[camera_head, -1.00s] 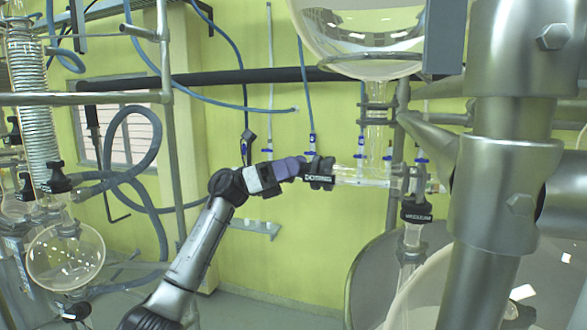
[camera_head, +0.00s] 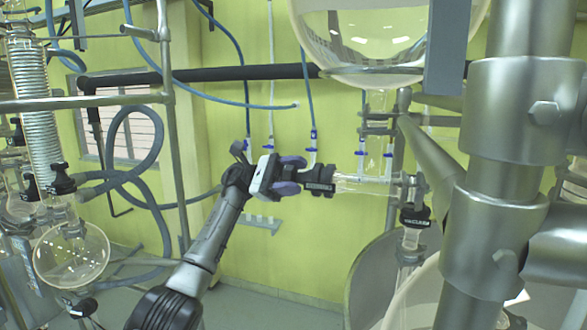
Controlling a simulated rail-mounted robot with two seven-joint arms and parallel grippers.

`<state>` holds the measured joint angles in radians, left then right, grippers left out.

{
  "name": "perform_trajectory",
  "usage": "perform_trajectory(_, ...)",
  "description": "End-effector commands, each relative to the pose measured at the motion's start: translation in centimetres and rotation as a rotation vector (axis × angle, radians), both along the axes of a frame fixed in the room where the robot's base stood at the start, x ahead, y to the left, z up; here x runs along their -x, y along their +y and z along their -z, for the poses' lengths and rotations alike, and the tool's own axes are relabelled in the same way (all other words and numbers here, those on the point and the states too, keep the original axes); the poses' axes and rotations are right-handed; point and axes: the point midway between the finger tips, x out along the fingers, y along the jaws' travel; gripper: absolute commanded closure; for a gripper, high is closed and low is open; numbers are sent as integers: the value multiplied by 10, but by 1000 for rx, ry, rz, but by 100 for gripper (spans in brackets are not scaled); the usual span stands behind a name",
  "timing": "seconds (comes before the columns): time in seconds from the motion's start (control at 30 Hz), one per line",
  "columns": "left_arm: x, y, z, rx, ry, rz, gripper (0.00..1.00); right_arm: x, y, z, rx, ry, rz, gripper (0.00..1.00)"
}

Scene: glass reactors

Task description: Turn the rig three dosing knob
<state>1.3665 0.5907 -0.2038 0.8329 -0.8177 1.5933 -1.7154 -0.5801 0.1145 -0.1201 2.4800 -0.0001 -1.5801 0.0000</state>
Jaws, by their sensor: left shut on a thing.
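The dosing knob (camera_head: 322,181) is a black, ribbed knob on the left end of a horizontal glass tube (camera_head: 360,183), below the large glass vessel. In the earlier frame it carries a label reading "DOSING". My left gripper (camera_head: 302,176) comes in from the lower left, with purple-grey finger pads. It is shut on the dosing knob, and the fingers cover part of its left side. My right gripper is not in view.
A large round glass vessel (camera_head: 385,35) hangs above the tube. A black vacuum knob (camera_head: 415,218) sits to the right. Thick steel pipes (camera_head: 510,150) fill the right side. Glassware and a coil condenser (camera_head: 33,110) stand at the left.

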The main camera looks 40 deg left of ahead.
Motion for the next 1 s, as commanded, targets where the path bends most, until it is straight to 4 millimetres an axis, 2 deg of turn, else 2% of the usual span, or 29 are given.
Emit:
perform_trajectory(0.4, 1, 0, 0, -75, -203, -1, 71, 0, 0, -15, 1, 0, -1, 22)
perform_trajectory(1.0, 1, 0, 2, -92, -248, -1, 71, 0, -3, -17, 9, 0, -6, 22)
